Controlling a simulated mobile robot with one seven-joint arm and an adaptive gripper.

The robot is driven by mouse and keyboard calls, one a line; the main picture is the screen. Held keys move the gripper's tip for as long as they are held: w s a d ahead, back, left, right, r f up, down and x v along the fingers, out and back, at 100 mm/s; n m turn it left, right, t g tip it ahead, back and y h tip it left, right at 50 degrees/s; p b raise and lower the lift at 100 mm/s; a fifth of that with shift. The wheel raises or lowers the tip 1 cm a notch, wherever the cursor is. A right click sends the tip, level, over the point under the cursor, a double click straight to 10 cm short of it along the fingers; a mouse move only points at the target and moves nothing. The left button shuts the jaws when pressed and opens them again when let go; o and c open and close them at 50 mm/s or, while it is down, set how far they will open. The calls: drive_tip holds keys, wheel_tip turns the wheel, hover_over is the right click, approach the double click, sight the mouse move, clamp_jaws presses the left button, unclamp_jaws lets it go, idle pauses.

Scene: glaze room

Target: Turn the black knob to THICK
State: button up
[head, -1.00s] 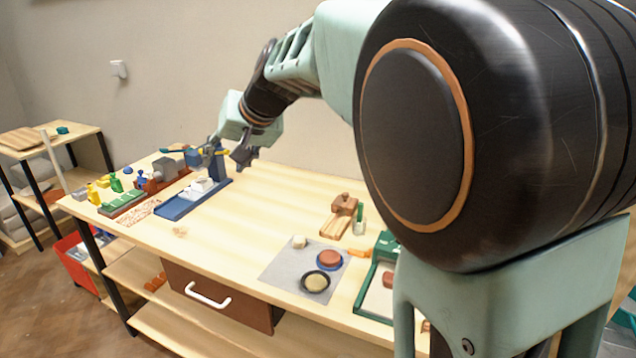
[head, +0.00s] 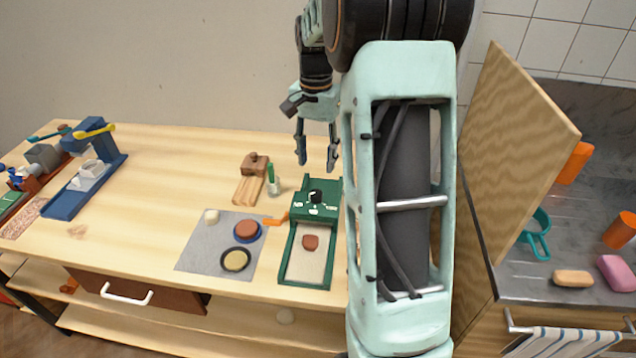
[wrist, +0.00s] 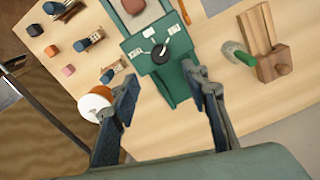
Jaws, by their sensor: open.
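The black knob (head: 316,196) sits on top of a green machine (head: 330,187) on the wooden bench. In the wrist view the knob (wrist: 159,54) has a pale pointer line aimed toward the upper right. Several white label plates (wrist: 148,33) surround it; their lettering is too small to read. My gripper (head: 317,164) is open and empty, above and behind the machine, apart from the knob. In the wrist view my gripper (wrist: 160,80) has its two fingers spread, with the knob ahead between and beyond the fingertips.
An orange crank (head: 275,219) sticks out at the machine's left. A wooden block tool (head: 252,180) and green-topped bottle (head: 272,180) stand left of it. A grey mat (head: 205,255) holds small dishes. A wooden panel (head: 515,150) stands at right.

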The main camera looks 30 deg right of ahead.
sight(316, 192)
wheel_tip(316, 192, down, 10)
drive_tip(key=shift+a+f+p, duration=0.1)
drive_tip(key=shift+f+p, duration=0.05)
drive_tip(key=shift+p, duration=0.3)
drive_tip(key=shift+c, duration=0.3)
clamp_jaws()
